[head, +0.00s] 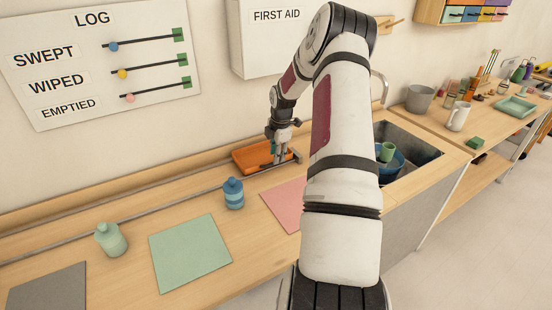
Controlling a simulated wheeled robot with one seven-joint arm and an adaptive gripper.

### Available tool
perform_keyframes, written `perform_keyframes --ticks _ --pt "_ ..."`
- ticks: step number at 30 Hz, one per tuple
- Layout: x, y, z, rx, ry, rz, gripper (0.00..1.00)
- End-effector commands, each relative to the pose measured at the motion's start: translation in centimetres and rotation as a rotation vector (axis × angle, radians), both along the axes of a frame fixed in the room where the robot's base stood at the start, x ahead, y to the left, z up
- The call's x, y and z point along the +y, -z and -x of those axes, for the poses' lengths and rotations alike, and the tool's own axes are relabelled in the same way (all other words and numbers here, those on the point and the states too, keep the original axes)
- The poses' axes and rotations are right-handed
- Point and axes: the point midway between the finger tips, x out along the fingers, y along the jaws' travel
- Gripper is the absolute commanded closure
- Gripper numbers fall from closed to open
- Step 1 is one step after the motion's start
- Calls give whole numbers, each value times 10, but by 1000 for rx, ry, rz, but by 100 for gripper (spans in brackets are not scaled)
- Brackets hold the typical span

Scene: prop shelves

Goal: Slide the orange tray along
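The orange tray (250,160) lies on the wooden counter near the wall, on or right beside a thin metal rail (130,215) that runs along the counter. My gripper (277,157) points down at the right part of the tray and overlaps it in the head view. The fingertips are small and partly lost against the tray, so I cannot tell whether they touch it or how far apart they are. My forearm hides part of the counter to the right of the tray.
Pink (284,203), green (190,252) and grey (50,291) mats lie along the counter. A sink (418,153) holding a blue bowl (393,166) is at right.

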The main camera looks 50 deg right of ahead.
Motion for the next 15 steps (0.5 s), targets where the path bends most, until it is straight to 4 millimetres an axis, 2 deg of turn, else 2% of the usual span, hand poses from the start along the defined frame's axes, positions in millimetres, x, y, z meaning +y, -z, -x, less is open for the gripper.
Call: perform_keyframes --ticks 1,6,12,15 --pt "0 -12 2 -2 1 3 69" --pt "2 -47 8 -2 0 4 69" --pt "4 -77 14 0 2 3 69" --pt "5 -85 16 1 1 3 69"
